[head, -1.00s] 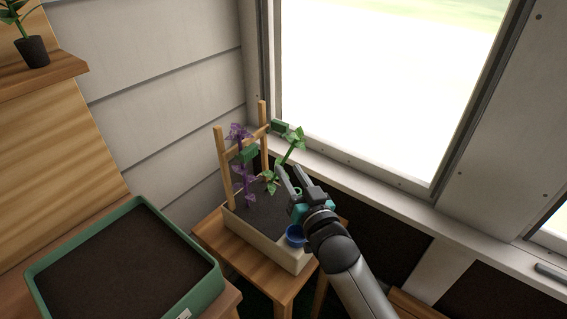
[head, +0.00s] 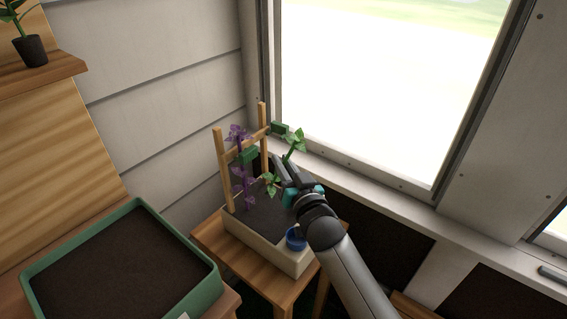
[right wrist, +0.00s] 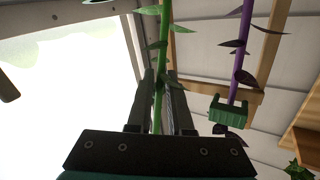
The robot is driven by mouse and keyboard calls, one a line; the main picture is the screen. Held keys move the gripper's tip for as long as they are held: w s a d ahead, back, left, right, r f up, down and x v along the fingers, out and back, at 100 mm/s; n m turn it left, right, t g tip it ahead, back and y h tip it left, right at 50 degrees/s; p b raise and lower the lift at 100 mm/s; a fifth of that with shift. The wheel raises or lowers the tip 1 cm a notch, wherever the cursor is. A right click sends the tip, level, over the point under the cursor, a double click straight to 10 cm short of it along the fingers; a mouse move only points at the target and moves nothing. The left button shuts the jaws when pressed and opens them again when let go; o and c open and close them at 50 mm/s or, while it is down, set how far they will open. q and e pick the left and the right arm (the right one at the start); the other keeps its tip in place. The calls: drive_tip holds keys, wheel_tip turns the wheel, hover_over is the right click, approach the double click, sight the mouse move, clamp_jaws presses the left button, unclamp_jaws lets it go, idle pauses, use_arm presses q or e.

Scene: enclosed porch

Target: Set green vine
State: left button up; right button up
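The green vine (head: 297,143) leans at the right side of a wooden trellis (head: 221,165) in a cream planter (head: 268,248). My right gripper (head: 279,168) is at the vine. In the right wrist view the green stem (right wrist: 162,60) runs between the two fingers (right wrist: 160,85), with a small gap showing, so they look open around it. A purple vine (head: 238,172) stands along the trellis's left part with a green clip (head: 246,155), also seen in the right wrist view (right wrist: 230,114). Another green clip (head: 279,128) is at the trellis's right end. My left gripper is out of view.
A small blue cup (head: 296,239) is at the planter's front corner. The planter stands on a wooden stool (head: 240,262) beside the window sill (head: 350,175). A green tray of soil (head: 205,262) is at lower left. A potted plant (head: 32,50) sits on a shelf.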

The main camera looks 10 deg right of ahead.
clamp_jaws()
idle(1.0)
